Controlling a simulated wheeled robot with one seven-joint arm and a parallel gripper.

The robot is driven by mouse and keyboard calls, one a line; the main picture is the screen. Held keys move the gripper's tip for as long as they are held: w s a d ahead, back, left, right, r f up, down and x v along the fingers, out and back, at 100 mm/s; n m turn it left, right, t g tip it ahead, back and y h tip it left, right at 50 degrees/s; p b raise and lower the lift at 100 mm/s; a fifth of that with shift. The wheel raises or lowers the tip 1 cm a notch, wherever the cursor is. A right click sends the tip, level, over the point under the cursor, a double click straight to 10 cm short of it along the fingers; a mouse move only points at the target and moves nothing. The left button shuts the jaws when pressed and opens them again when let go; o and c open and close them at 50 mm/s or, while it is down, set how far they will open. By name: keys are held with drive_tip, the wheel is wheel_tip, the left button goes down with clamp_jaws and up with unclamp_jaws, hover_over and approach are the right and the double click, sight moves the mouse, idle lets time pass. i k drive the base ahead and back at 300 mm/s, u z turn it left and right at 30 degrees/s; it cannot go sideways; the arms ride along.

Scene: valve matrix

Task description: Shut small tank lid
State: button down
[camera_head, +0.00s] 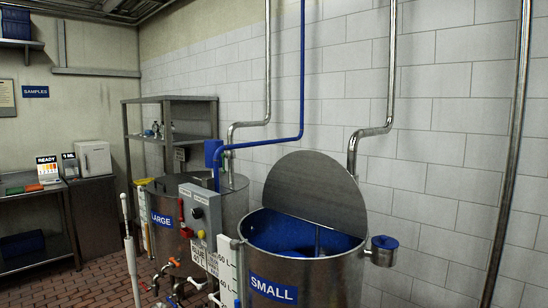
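The small tank (325,278) stands at the lower middle right, with a blue "SMALL" label (274,289) on its front. Its round grey metal lid (318,192) is tilted up steeply at the back of the rim, so the tank is open. The blue inside (270,228) shows, with a thin upright rod in it. My gripper does not show in this view.
The large tank (163,244) stands to the left behind a grey control box (200,208). Steel pipes (391,75) and a blue pipe (303,70) run down the tiled wall. A small blue-topped cup (384,250) juts from the small tank's right side. A bench stands far left.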

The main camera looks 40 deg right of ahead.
sight(311, 187)
drive_tip(key=i, duration=2.1)
drive_tip(key=z, duration=2.1)
